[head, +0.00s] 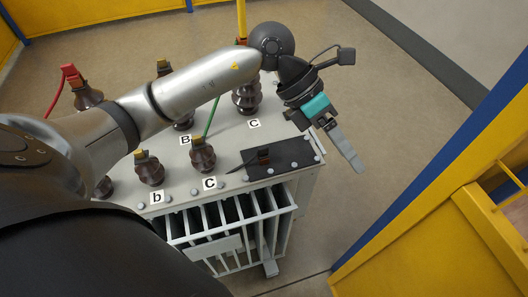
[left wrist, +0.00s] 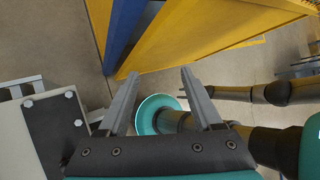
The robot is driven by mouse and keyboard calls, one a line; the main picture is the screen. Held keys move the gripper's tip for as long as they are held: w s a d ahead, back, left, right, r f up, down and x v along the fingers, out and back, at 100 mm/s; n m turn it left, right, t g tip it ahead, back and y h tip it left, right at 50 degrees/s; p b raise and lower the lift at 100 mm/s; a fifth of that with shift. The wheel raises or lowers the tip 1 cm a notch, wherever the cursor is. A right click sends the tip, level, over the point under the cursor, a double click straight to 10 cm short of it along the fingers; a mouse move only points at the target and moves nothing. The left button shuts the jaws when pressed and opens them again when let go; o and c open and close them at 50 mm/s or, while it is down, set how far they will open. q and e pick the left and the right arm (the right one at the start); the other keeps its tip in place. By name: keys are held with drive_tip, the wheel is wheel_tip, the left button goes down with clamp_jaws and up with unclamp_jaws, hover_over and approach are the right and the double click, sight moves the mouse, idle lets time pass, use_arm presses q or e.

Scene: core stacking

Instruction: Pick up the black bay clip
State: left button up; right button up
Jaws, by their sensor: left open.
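A small black clip with a reddish mark (head: 264,155) sits on the black plate (head: 292,160) at the right end of the grey transformer top in the head view. A thin dark lead runs left from it. My left gripper (head: 356,166) is to the right of the plate, past the transformer's edge, with its fingers pointing down and right. In the left wrist view its fingers (left wrist: 160,75) are spread and empty. The black plate (left wrist: 50,130) shows at the left there, but I cannot make out the clip.
Brown bushings (head: 203,155) stand on the transformer top, left of the plate, with a green lead among them. A red clip (head: 70,72) is on a bushing at far left. A yellow and blue barrier (head: 455,165) stands at the right. Bare floor lies between.

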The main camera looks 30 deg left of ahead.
use_arm(q)
drive_tip(key=w+a+f+y, duration=0.2)
drive_tip(key=a+y, duration=0.3)
drive_tip(key=a, duration=0.4)
drive_tip(key=n+y, duration=0.1)
drive_tip(key=y, duration=0.3)
hover_over(263, 147)
drive_tip(key=f, duration=0.2)
drive_tip(key=f+b, duration=0.1)
drive_tip(key=f, duration=0.5)
drive_tip(key=shift+s+f+b, duration=0.1)
drive_tip(key=shift+s+b, duration=0.2)
drive_tip(key=shift+b, duration=0.1)
drive_tip(key=shift+w+f, duration=0.1)
drive_tip(key=shift+f, duration=0.95)
wheel_tip(263, 147, down, 4)
drive_tip(key=shift+w+r+b, duration=0.15)
drive_tip(key=shift+b, duration=0.5)
drive_tip(key=c, duration=0.8)
drive_tip(key=shift+c, duration=1.2)
clamp_jaws()
use_arm(e)
drive_tip(key=f, duration=0.1)
drive_tip(key=w+d+f, duration=0.1)
drive_tip(key=f, duration=0.1)
drive_tip(key=shift+d, duration=0.15)
